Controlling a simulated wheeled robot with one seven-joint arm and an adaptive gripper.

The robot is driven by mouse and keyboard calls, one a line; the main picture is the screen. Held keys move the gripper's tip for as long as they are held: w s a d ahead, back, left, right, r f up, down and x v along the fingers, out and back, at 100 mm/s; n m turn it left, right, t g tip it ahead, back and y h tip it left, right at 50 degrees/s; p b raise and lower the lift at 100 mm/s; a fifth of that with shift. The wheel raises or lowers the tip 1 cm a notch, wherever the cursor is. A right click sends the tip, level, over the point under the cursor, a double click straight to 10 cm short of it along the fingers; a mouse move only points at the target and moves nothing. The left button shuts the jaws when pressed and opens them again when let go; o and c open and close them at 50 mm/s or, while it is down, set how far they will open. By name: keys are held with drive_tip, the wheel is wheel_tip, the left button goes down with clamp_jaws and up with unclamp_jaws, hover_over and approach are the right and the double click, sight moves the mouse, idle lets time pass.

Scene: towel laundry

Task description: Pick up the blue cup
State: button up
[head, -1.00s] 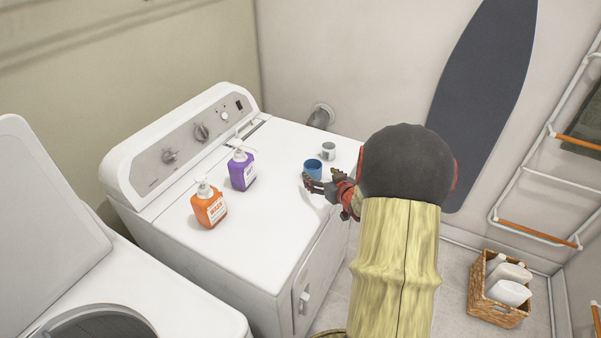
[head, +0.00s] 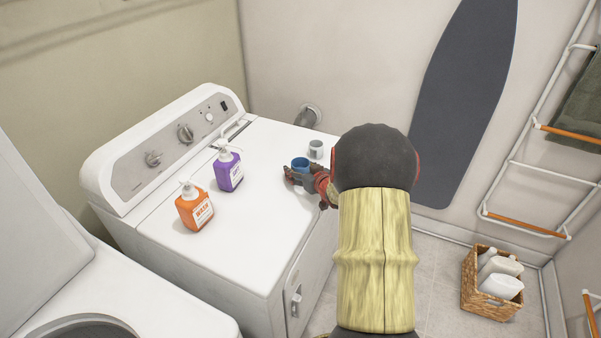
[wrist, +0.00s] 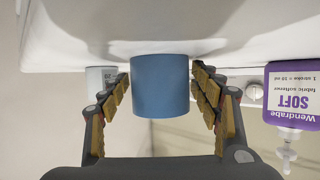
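The blue cup (head: 300,164) stands on the white dryer top, near its right side. In the wrist view, which is upside down, the cup (wrist: 160,86) sits between the two finger pads of my gripper (wrist: 161,95). The fingers are spread on both sides of the cup. A narrow gap shows on the left and the right pad is very close to it; I cannot tell if it touches. In the head view my gripper (head: 298,178) reaches around the cup from the right and hides its lower part.
A small whitish cup (head: 316,149) stands just behind the blue cup, also in the wrist view (wrist: 99,78). A purple bottle (head: 228,170) and an orange bottle (head: 194,208) stand to the left on the dryer (head: 240,240). A basket (head: 469,292) is on the floor.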

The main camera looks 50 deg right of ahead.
drive_tip(key=c, duration=0.9)
drive_tip(key=shift+r, duration=0.1)
